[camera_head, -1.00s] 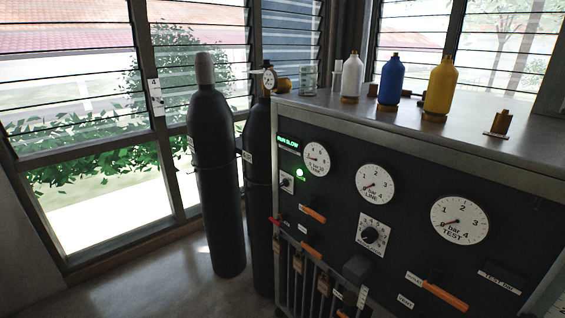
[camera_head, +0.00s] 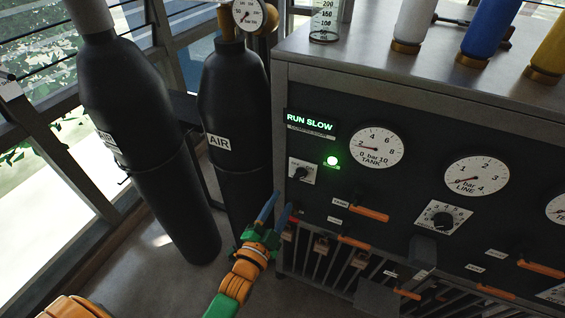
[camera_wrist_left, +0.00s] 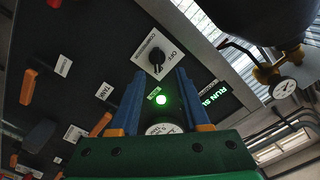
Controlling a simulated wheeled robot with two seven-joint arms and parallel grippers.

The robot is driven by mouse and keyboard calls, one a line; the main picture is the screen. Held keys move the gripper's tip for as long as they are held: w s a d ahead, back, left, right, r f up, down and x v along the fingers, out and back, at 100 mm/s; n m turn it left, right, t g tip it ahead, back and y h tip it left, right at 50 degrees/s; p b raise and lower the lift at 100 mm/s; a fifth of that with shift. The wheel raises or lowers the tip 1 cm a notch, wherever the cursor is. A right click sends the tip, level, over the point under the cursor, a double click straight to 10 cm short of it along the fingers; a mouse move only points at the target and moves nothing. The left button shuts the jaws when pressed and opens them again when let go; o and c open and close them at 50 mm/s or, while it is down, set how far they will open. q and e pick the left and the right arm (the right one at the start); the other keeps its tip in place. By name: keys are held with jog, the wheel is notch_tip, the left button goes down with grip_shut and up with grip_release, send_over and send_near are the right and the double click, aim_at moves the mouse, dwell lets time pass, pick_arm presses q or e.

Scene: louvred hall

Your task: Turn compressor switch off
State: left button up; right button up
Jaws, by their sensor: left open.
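The compressor switch (camera_head: 301,172) is a black knob on a small white plate at the panel's upper left, below the lit RUN SLOW display (camera_head: 311,122) and left of a glowing green lamp (camera_head: 332,161). In the left wrist view the knob (camera_wrist_left: 156,58) lies just beyond the fingertips, with OFF printed on its plate. I cannot tell its exact setting. My left gripper (camera_head: 277,208) is open and empty, its blue fingers pointing up at the panel's left edge, below the switch. In the wrist view its fingers (camera_wrist_left: 160,82) are apart, with nothing between them. My right gripper is not in view.
Two black cylinders, one labelled AIR (camera_head: 219,143), stand left of the panel. Orange levers (camera_head: 368,213) and gauges (camera_head: 376,148) crowd the panel right of the switch. Bottles (camera_head: 490,30) stand on the cabinet top.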

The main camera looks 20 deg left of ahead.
aim_at(299, 178)
pick_arm(q)
jog(key=w+b, duration=0.1)
jog(key=w, duration=0.2)
jog(key=w+d+b, duration=0.1)
jog(key=w+b, duration=0.1)
jog(key=w, duration=0.1)
jog(key=w+b, duration=0.2)
jog(key=w, duration=0.1)
jog(key=shift+d, duration=0.2)
jog(key=shift+w+r, duration=0.1)
jog(key=shift+w, duration=0.25)
grip_shut()
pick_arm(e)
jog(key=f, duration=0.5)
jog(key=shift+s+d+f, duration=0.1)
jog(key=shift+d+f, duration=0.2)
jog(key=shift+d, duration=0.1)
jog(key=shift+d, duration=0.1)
